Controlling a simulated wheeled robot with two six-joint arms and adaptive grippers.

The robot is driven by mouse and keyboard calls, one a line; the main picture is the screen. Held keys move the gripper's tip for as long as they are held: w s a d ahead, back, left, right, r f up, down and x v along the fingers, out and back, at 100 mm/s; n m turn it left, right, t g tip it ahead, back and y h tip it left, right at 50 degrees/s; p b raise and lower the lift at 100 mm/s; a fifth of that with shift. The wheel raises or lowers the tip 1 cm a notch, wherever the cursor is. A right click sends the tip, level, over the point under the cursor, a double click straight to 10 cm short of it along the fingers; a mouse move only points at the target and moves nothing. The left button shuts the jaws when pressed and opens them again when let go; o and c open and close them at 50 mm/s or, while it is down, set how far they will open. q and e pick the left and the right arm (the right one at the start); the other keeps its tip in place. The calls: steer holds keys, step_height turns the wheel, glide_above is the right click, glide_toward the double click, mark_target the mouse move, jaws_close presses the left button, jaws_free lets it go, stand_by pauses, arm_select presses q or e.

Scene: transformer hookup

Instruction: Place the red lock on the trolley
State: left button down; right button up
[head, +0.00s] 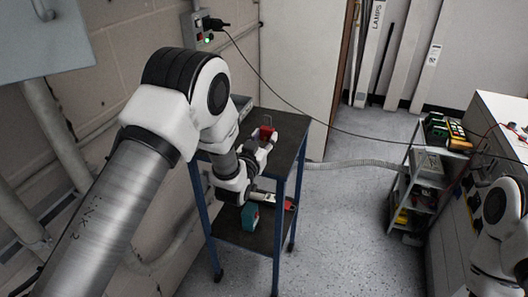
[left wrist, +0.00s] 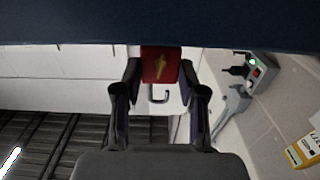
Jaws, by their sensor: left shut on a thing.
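The trolley (head: 290,128) stands against the wall in the head view, with a dark top, blue legs and a lower shelf. The red lock (head: 266,133) shows over its top. My left gripper (head: 262,141) is shut on the red lock. In the left wrist view the red lock (left wrist: 160,66) sits between the two fingertips (left wrist: 160,90), with a yellow mark on its face and its shackle towards the palm. I cannot tell whether the lock touches the trolley top. My right gripper is out of view.
A teal item (head: 250,216) and a red-and-white item (head: 284,203) lie on the trolley's lower shelf. A wall box with a green light (head: 205,38) has a black cable running right. A shelf rack (head: 420,190) stands at right.

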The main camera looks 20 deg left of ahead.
arm_select(q)
step_height(320, 180, down, 4)
steer(key=shift+r+b, duration=0.1)
steer(key=shift+b, duration=0.8)
steer(key=c, duration=0.7)
jaws_free()
steer(key=shift+o, duration=0.2)
